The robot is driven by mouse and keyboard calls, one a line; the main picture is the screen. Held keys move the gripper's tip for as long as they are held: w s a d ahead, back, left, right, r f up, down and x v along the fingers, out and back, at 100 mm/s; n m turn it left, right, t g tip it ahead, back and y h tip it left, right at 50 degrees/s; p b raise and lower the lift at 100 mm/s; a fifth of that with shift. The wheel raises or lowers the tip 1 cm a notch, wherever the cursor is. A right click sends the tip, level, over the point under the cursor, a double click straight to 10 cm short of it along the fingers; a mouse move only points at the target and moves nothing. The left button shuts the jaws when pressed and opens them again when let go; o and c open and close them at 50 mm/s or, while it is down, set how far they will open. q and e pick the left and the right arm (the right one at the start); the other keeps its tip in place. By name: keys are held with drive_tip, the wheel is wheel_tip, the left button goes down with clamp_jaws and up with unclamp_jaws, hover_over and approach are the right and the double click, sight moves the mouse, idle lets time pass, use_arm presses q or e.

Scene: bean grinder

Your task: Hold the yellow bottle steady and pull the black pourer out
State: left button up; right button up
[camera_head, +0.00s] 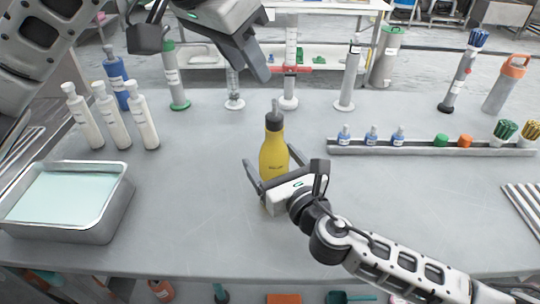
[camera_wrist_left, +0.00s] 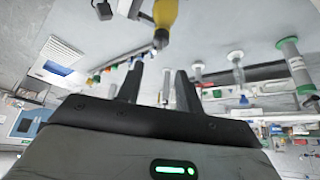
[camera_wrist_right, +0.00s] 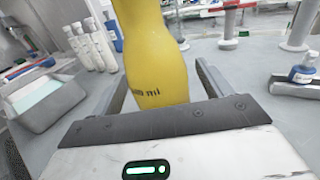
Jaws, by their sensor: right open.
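The yellow bottle (camera_head: 273,155) stands upright on the grey table with the black pourer (camera_head: 275,112) in its neck. My right gripper (camera_head: 268,158) is low on the table, open, with its fingers on either side of the bottle. The right wrist view shows the bottle body (camera_wrist_right: 153,55) between the spread fingers, with a gap to the right finger. My left gripper (camera_head: 205,50) is open and empty, above and left of the bottle. In the left wrist view, the bottle (camera_wrist_left: 166,12) and pourer (camera_wrist_left: 160,40) appear upside down beyond the fingertips.
A metal tray (camera_head: 112,212) of pale liquid is at the left, with several white bottles (camera_head: 112,115) behind it. Tall cylinders stand along the back edge. A long rack (camera_head: 430,150) of small bottles is at the right. The table's front middle is clear.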

drive_tip(key=shift+x, duration=0.8)
drive_tip(key=shift+c, duration=0.3)
